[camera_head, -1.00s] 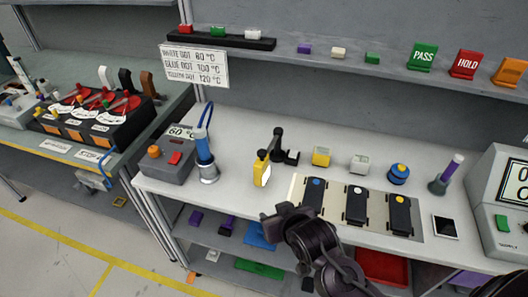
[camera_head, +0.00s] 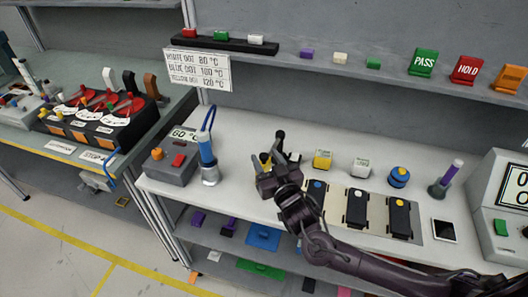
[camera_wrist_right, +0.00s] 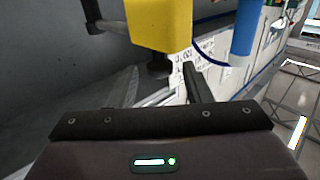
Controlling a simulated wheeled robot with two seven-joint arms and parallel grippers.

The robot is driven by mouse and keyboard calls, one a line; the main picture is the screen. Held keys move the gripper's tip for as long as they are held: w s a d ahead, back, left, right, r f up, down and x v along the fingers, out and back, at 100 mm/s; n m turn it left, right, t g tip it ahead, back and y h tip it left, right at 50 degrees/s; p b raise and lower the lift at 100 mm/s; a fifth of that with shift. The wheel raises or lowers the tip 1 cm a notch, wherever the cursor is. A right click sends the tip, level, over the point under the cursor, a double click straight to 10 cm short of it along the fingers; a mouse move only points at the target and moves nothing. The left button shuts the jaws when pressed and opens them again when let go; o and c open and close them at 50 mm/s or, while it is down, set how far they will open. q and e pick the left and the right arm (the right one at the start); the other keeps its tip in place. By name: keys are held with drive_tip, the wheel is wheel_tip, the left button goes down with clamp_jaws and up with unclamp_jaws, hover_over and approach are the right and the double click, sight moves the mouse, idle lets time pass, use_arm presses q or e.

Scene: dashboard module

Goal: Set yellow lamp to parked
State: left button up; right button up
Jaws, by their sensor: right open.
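The yellow lamp (camera_head: 264,158) stands on the white bench with its black jointed arm (camera_head: 279,141). In the head view my right gripper covers most of it. In the right wrist view the yellow lamp head (camera_wrist_right: 160,24) hangs just ahead of and above the fingers. A dark stub (camera_wrist_right: 159,66) under it shows between the fingertips. My right gripper (camera_head: 272,166) is open, and its spread fingers also show in the right wrist view (camera_wrist_right: 157,84). I cannot tell whether a finger touches the lamp. My left gripper is not in view.
A grey box with a blue tool (camera_head: 207,152) stands left of the lamp. Black dotted modules (camera_head: 356,208) lie on a pale panel. A temperature sign (camera_head: 199,69) hangs behind.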

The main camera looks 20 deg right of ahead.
drive_tip(key=shift+w+a, duration=0.15)
drive_tip(key=shift+w, duration=0.9)
drive_tip(key=shift+c, duration=0.4)
clamp_jaws()
